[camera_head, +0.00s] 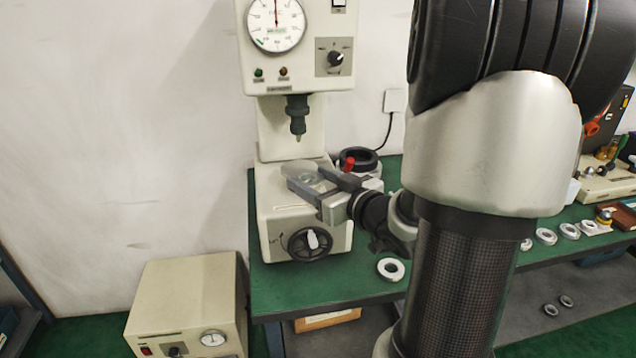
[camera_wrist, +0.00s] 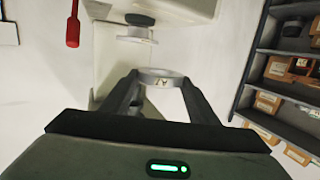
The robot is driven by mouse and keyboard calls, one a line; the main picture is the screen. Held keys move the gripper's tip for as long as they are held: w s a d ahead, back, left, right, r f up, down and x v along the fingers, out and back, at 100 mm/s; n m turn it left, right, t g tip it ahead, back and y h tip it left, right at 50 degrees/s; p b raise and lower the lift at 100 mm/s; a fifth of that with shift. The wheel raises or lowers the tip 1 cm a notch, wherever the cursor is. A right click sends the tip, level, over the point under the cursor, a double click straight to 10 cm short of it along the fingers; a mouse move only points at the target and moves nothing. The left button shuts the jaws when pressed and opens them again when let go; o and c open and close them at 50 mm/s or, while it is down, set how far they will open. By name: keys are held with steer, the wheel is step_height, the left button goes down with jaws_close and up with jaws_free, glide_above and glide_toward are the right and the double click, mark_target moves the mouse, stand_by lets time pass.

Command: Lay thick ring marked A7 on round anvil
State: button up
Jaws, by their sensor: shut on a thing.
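My gripper (camera_head: 306,178) is shut on a pale metal ring (camera_wrist: 160,81), held between its two fingertips. The round anvil is not clearly made out in the head view; the ring and fingers cover that spot. I cannot tell whether the ring touches it.
A black ring (camera_head: 358,158) and a red-handled thing (camera_head: 348,164) are just behind my gripper. A loose ring (camera_head: 391,269) lies on the green table (camera_head: 330,278), with several more at the right. The dial (camera_head: 275,25) is above; a beige box (camera_head: 187,300) stands lower left.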

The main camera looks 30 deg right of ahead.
steer(key=shift+w+d+f+b, duration=0.4)
steer(key=shift+w+d, duration=0.1)
steer(key=shift+w, duration=1.3)
steer(key=shift+w+d+f+b, duration=0.25)
steer(key=shift+w+d+f, duration=0.25)
steer(key=shift+w, duration=1.3)
steer(key=shift+w+d+f+b, duration=0.35)
steer(key=shift+w+d, duration=0.2)
steer(key=shift+w, duration=1.25)
steer(key=shift+f+b, duration=0.45)
steer(key=shift+f, duration=0.15)
steer(key=o, duration=1.4)
steer(key=shift+s, duration=0.1)
